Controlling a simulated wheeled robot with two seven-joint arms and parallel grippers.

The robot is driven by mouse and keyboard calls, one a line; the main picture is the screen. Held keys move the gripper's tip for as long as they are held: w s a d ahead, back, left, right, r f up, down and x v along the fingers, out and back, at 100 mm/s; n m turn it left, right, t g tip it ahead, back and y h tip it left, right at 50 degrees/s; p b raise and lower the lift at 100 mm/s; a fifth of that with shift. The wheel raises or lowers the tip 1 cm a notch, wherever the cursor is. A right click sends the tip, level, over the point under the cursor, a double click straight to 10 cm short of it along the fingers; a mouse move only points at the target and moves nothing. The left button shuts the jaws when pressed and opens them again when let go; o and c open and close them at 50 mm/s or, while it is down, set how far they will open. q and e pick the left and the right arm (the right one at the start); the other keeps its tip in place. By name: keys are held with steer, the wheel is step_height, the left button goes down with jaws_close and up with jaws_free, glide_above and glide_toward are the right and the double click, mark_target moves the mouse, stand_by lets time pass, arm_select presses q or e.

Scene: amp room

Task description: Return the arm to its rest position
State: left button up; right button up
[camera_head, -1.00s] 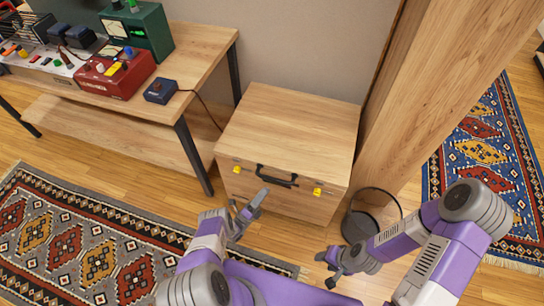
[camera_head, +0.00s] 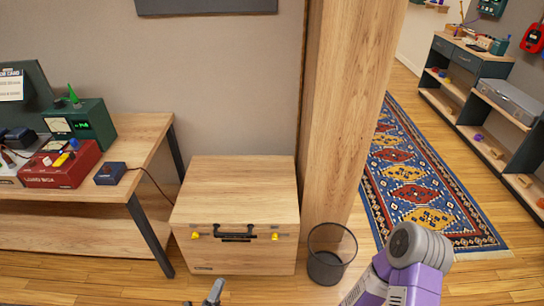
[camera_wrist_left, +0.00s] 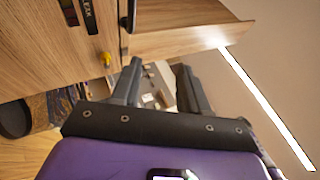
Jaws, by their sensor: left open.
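My left gripper (camera_head: 212,293) barely shows at the bottom edge of the head view, below the front of a wooden chest. In the left wrist view, both dark fingers of this gripper (camera_wrist_left: 158,76) stand apart with nothing between them. My right arm's grey and purple links show at the lower right of the head view. The right gripper itself is out of the picture.
The closed wooden chest (camera_head: 240,190) has a black handle (camera_head: 233,231) and yellow latches. A wire bin (camera_head: 330,255) stands right of it by a wooden pillar (camera_head: 345,110). A workbench (camera_head: 150,150) holding a red box (camera_head: 60,165) is on the left.

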arm_select(q)
steer(key=w+a+r+n+g+y+p, duration=0.15)
steer(key=w+n+g+y+p, duration=0.4)
steer(key=n, duration=0.75)
steer(key=s+d+r+n+g+p, duration=0.1)
steer(key=s+d+r+n+g, duration=0.3)
steer(key=s, duration=0.4)
steer(key=s+d+r+n+g+p, duration=0.1)
steer(key=s+d+r+n+g, duration=0.3)
steer(key=s, duration=0.5)
steer(key=s+d+r+n+g+p, duration=0.1)
steer(key=s+d+r+n+g, duration=0.3)
steer(key=s+r+n+g, duration=0.2)
steer(key=s+r+g, duration=0.1)
steer(key=s, duration=0.1)
steer(key=shift+s+n+g, duration=0.3)
steer(key=shift+s+g, duration=0.05)
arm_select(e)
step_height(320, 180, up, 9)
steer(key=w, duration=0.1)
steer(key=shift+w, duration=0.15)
